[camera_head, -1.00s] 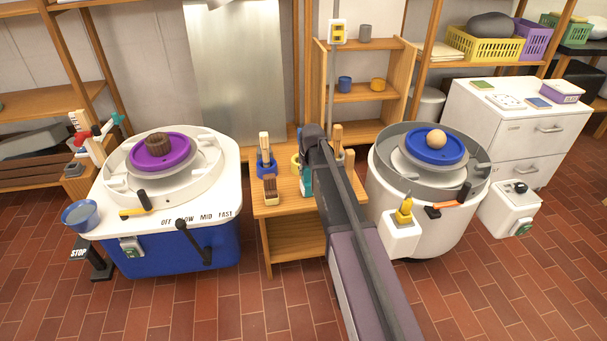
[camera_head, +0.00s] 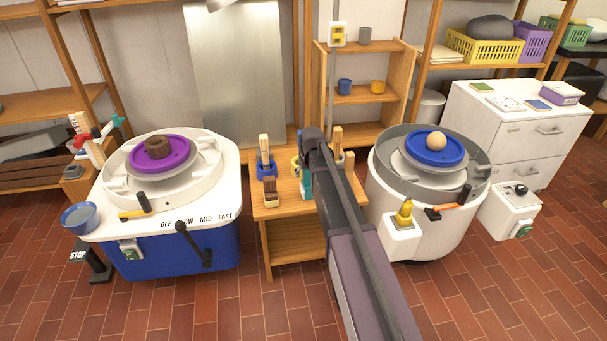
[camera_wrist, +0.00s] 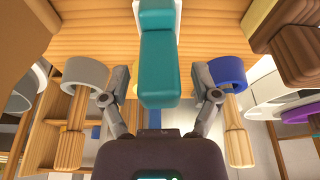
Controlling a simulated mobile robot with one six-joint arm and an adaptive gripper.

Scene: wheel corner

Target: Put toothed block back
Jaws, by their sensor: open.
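My gripper (camera_wrist: 161,97) is open in the wrist view, with one finger on each side of a smooth teal block (camera_wrist: 157,50). Whether either finger touches it is unclear, though gaps show beside it. In the head view the teal block (camera_head: 305,186) shows only in part beside my arm, at the small wooden table. My gripper's fingers are hidden there behind my arm. A brown ridged block (camera_head: 271,187) stands on the same table and also shows in the wrist view (camera_wrist: 300,45). I cannot tell for sure which of these is the toothed block; no teeth show on the teal one.
A blue holder (camera_head: 265,170) with a wooden-handled tool stands behind the brown block. Wheels with a purple disc (camera_head: 160,160) and a blue disc (camera_head: 446,155) flank the table. In the wrist view, a grey ring (camera_wrist: 86,75) and a blue ring (camera_wrist: 228,72) stand close outside the fingers.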

